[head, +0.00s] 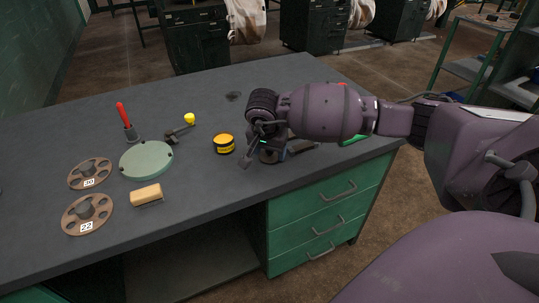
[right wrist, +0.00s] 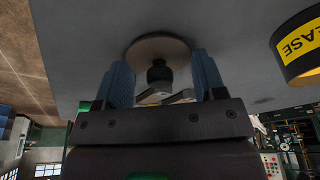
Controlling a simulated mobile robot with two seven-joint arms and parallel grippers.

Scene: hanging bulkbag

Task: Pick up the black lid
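A round lid-like disc with a dark knob lies on the grey workbench under my right gripper; the disc (right wrist: 140,50) and its knob (right wrist: 160,73) show in the right wrist view. In the head view the disc (head: 271,157) is mostly hidden by the gripper. My right gripper (head: 256,150) points down at it from above. Its two blue fingers (right wrist: 164,84) stand apart on either side of the knob, with a gap showing on both sides. My left gripper is in neither view.
A yellow grease can (head: 224,144) stands just left of the right gripper.

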